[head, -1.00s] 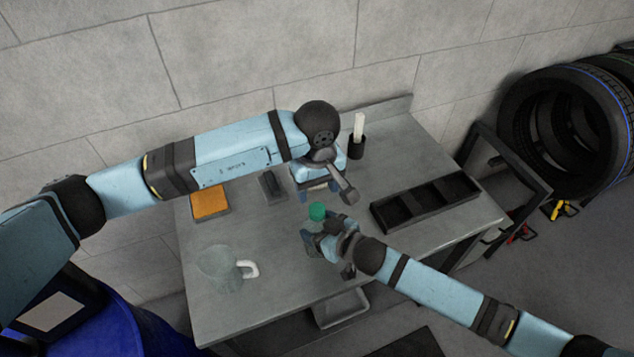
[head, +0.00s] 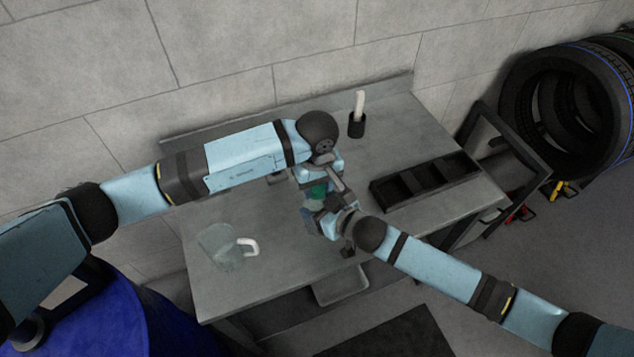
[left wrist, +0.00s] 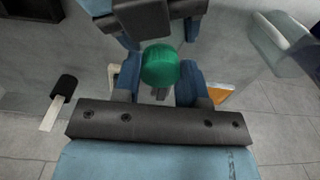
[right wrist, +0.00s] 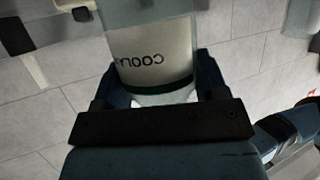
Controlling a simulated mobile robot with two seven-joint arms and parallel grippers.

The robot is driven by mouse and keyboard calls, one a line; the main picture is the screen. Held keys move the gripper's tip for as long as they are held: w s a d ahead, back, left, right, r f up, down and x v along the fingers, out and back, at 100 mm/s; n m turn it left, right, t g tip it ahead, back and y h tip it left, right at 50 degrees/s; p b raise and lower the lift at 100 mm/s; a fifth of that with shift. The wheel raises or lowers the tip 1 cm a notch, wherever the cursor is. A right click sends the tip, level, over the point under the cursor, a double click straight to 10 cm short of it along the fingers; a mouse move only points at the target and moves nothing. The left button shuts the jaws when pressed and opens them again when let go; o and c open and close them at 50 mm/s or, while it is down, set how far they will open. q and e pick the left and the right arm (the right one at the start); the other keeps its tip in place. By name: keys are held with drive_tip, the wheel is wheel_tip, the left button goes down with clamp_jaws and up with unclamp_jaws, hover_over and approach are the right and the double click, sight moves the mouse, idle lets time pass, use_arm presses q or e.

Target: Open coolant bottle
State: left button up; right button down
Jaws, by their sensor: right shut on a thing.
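The coolant bottle (right wrist: 155,55) is a clear bottle with a white label reading "COOLA…", the rest cut off. Its green cap (head: 318,190) shows in the head view between my two grippers; the bottle body is mostly hidden there. My right gripper (right wrist: 162,75) is shut on the bottle body, one finger on each side. My left gripper (left wrist: 158,75) is at the cap: its two blue fingers stand on either side of the green cap (left wrist: 161,66) in the left wrist view. They appear open, with the cap between them; contact is not clear.
A clear jug (head: 222,250) with a white handle stands at the table's left front. A black compartment tray (head: 425,182) lies at the right, and a black cup with a white stick (head: 357,124) stands at the back. An orange pad (left wrist: 221,94) is partly visible in the left wrist view.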

use_arm(q)
drive_tip(key=shift+c, duration=1)
drive_tip(key=n, duration=0.6)
drive_tip(key=shift+n, duration=0.4)
drive_tip(key=o, duration=1)
